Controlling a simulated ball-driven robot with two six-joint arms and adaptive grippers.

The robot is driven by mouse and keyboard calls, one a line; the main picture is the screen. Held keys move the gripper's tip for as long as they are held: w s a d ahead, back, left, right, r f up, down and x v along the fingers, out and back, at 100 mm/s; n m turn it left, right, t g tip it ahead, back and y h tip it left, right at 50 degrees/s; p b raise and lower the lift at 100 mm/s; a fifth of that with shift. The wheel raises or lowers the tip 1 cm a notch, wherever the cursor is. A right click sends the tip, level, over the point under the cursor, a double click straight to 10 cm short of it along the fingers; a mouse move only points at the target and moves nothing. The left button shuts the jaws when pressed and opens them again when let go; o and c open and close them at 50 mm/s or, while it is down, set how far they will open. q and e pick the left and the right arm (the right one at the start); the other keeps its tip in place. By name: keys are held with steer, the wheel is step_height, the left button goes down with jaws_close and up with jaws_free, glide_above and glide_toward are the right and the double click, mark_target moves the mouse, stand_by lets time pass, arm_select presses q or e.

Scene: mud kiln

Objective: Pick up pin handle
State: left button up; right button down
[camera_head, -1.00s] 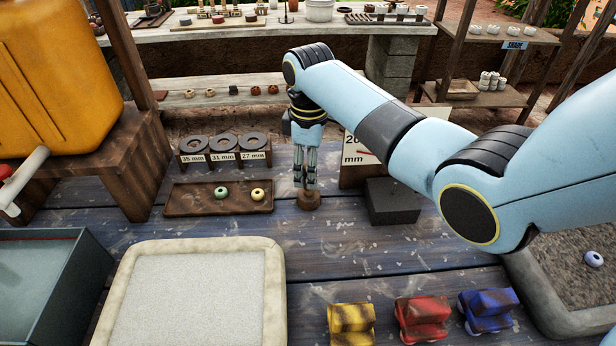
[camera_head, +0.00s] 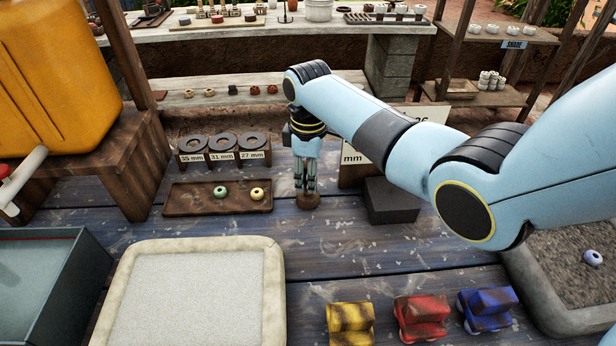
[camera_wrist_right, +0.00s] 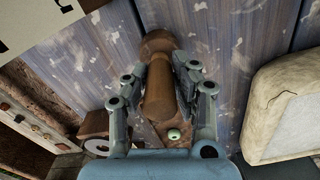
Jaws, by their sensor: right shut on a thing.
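The pin handle is a brown turned-wood piece with a round knob end. In the head view its brown round base (camera_head: 307,201) shows on the blue planks, below my right gripper (camera_head: 306,187). In the right wrist view the handle (camera_wrist_right: 158,92) lies between the two fingers of my right gripper (camera_wrist_right: 160,68), which is shut on it, with the knob end past the fingertips. In the head view the fingers hide most of the handle. My left gripper is not in view.
Left of the handle lies a brown tray (camera_head: 178,207) with two beads, with ring gauges (camera_head: 222,143) behind it. A dark block (camera_head: 391,202) stands close on the right. Toy cars (camera_head: 421,318) and a pale-rimmed tray (camera_head: 127,268) are in front. Bare planks lie between.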

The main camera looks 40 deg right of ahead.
step_height(320, 180, up, 10)
steer(key=shift+r, duration=0.1)
steer(key=c, duration=1.7)
jaws_free()
jaws_close()
steer(key=shift+w, duration=0.15)
